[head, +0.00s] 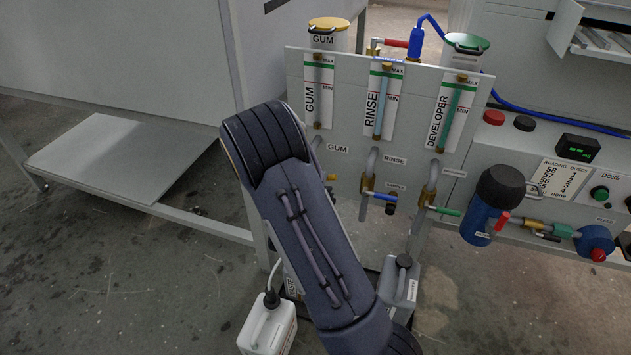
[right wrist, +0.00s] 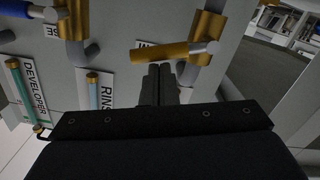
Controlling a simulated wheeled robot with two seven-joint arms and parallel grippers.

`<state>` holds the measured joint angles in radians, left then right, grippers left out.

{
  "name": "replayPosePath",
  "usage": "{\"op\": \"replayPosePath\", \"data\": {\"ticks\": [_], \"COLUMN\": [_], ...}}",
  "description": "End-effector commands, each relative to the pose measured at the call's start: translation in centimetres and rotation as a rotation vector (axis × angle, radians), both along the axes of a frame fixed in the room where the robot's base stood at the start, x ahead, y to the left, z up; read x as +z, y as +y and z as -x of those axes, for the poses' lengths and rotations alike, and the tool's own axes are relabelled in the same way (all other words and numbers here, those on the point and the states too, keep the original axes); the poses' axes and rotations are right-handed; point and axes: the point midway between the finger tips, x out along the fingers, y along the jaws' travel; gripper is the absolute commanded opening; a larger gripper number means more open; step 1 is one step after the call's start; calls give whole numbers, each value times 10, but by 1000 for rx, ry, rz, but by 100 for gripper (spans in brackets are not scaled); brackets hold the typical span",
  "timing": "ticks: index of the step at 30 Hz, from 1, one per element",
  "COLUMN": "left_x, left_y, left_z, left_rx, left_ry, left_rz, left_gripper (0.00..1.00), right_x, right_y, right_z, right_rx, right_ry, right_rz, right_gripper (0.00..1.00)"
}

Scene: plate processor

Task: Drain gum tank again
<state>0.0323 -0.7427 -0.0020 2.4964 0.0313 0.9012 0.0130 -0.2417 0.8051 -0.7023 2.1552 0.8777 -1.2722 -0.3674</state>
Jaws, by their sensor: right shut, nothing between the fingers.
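The gum tank with its yellow lid (head: 329,24) stands behind the grey panel, and its GUM sight gauge (head: 318,90) is on the front. My right arm crosses in front of the gum drain valve and hides it in the head view. In the right wrist view the brass valve (right wrist: 207,32) shows with its yellow lever (right wrist: 160,53) pointing left, across the pipe. My right gripper (right wrist: 157,72) is shut and empty, its fingertips close to the lever; I cannot tell if they touch. My left gripper is not in view.
The rinse valve with a blue lever (head: 383,196) and the developer valve with a green lever (head: 443,211) are to the right. A white canister (head: 266,328) and a grey canister (head: 402,285) stand below. A blue filter housing (head: 478,222) juts out at right.

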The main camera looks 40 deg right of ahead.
Motion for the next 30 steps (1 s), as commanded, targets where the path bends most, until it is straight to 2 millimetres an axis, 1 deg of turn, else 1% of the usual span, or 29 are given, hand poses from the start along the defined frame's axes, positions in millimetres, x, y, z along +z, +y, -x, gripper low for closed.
{"op": "replayPosePath", "data": {"ticks": [1,8,16,30], "left_x": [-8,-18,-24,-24], "left_y": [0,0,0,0], "left_z": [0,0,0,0], "left_rx": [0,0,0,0], "left_ry": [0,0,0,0], "left_rz": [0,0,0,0], "left_gripper": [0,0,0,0], "right_x": [-6,-12,-16,-16], "right_y": [-1,-3,-4,-4], "right_z": [2,6,8,9], "right_rx": [-1,-2,-1,0], "right_ry": [-34,-170,-168,-166], "right_rz": [-19,-89,-88,-86], "right_gripper": [0,0,0,0]}}
